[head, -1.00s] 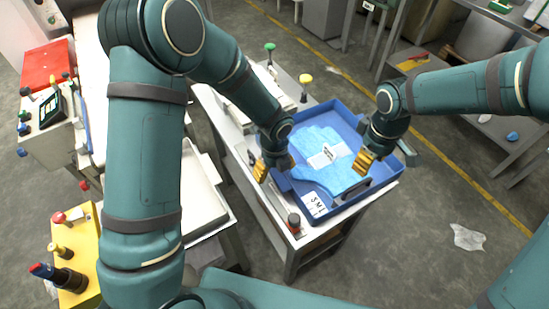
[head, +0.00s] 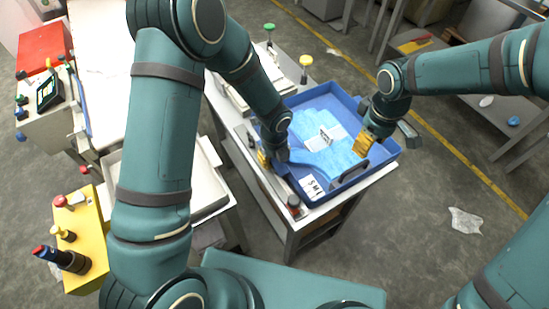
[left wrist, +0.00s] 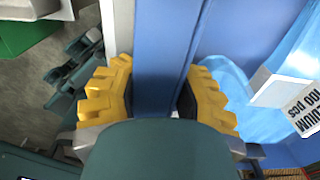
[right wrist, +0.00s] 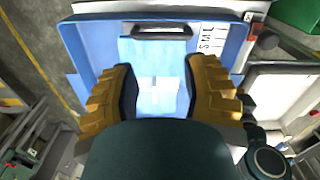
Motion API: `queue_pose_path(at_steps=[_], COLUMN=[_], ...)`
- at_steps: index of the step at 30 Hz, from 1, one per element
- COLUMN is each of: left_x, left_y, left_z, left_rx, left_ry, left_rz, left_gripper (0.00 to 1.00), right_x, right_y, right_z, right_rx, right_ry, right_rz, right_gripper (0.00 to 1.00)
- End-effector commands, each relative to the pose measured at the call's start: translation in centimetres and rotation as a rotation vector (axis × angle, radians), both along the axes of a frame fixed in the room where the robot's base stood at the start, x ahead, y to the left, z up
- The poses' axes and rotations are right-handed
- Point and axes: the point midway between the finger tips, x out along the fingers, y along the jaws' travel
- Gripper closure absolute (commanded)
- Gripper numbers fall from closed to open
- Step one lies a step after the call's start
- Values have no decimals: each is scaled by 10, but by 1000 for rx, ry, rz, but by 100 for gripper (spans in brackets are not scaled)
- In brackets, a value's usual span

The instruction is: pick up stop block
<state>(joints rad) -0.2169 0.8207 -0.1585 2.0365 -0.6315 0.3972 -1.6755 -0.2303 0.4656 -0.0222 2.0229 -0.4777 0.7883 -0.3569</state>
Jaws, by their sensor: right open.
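No piece is clearly marked as the stop block. A pale block-like piece (left wrist: 275,85) beside a label reading MEDIUM 100 pcs shows in the left wrist view; I cannot tell if it is the block. A labelled pale piece (head: 326,134) lies on light-blue film (head: 318,162) in the blue tray (head: 384,157). My left gripper (head: 266,158) is at the tray's left wall. In the left wrist view its yellow fingers (left wrist: 155,92) are apart, with the blue wall between them. My right gripper (head: 365,145) is open and empty above the tray's right side.
The tray stands on a cart with a black-and-red knob (head: 294,203) at its front corner. A white size card (head: 312,187) lies at the tray's front. Green (head: 269,28) and yellow (head: 305,64) knobs rise behind.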

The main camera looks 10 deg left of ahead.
Motion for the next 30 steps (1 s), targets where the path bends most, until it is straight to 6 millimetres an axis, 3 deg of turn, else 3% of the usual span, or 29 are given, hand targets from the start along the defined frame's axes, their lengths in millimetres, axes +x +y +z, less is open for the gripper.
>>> queue_pose_path(at_steps=[11,15,20,24,30], left_x=[-1,-1,-1,-1,-1], left_y=[2,2,2,2,2], left_z=[0,0,0,0,0], left_rx=[4,4,4,4,4], left_ry=[4,4,4,4,4], left_rz=[1,1,1,1,2], left_gripper=[100,100,100,100,100], right_x=[0,-11,-41,-67,-78], right_y=[0,8,24,35,55], right_z=[0,-10,-36,-56,-65], right_rx=[-2,-53,-255,-532,-932], right_ry=[1,37,139,215,217], right_rz=[3,75,329,635,1029], right_gripper=[52,52,52,52,52])
